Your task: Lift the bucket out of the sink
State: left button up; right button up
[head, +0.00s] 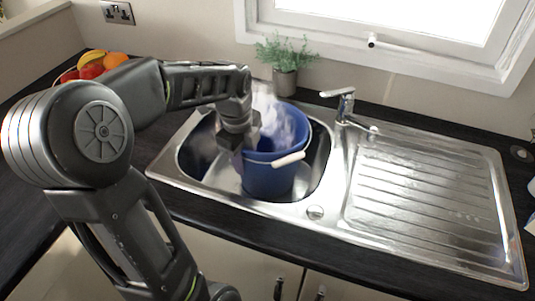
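A blue bucket (268,180) stands upright in the basin of the steel sink (215,188). Its white handle grip (289,160) hangs at the front right of the rim. Something pale and whitish shows inside the bucket; I cannot tell what it is. My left gripper (236,155) points down at the left side of the bucket's rim, overlapping it in the head view. Its fingertips are hard to make out, so I cannot tell whether they touch or grip the rim. My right gripper is not in view.
A tap (345,105) stands right behind the basin, beside the ribbed drainboard (425,195). A potted plant (285,75) is behind the bucket under the window. Fruit (92,70) lies at the back left. The dark worktop left of the sink is mostly clear.

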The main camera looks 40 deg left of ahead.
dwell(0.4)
pick_arm(q)
grip_shut()
dwell(1.2)
jog(key=shift+w+r, duration=0.15)
